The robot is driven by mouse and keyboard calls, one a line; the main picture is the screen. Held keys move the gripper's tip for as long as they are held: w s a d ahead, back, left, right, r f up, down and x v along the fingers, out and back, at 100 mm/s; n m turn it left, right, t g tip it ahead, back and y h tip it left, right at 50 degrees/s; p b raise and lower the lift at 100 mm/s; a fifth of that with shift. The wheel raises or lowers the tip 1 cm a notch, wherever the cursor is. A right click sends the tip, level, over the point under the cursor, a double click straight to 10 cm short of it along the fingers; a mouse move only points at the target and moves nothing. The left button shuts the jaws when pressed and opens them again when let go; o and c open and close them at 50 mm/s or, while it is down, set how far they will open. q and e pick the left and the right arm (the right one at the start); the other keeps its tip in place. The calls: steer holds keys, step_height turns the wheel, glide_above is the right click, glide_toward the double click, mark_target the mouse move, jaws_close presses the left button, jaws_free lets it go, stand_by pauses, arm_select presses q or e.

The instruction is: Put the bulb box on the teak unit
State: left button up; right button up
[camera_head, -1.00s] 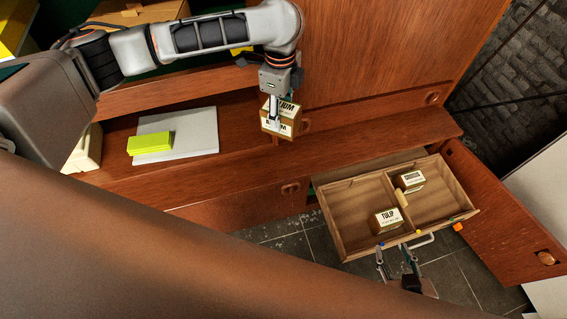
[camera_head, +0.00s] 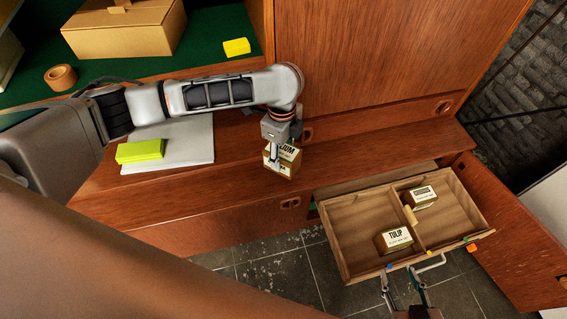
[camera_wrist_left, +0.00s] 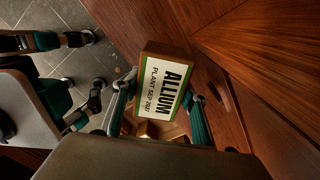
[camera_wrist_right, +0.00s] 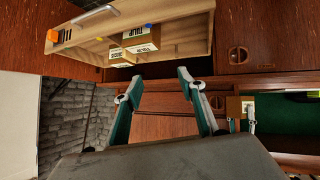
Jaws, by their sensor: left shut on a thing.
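My right gripper (camera_head: 404,288) is open and empty below the drawer's handle (camera_head: 429,263). It also shows open in the right wrist view (camera_wrist_right: 155,78).
The pulled-out drawer (camera_head: 345,222) holds a TULIP box (camera_head: 394,240) and another labelled box (camera_head: 420,197). A yellow block (camera_head: 140,151) lies on a grey slab (camera_head: 190,140) on the ledge. A cardboard box (camera_head: 125,32) and tape roll (camera_head: 60,77) sit on the green shelf.

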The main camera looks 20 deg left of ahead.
arm_select(q)
steer(key=f+b, duration=0.1)
steer(key=f, duration=0.3)
steer(key=shift+s+f+b, duration=0.2)
steer(key=shift+f+b, duration=0.1)
steer(key=shift+b, duration=0.1)
steer(key=shift+w+f, duration=0.2)
steer(key=shift+f, duration=0.25)
steer(key=shift+c, duration=0.6)
arm_select(e)
steer(key=shift+w+a, duration=0.15)
steer(key=shift+a, duration=0.4)
arm_select(q)
steer(key=o, duration=1.4)
steer(key=shift+f, duration=0.1)
steer(key=shift+c, duration=0.2)
arm_select(e)
steer(key=shift+d+f, duration=0.15)
steer(key=shift+f, duration=0.1)
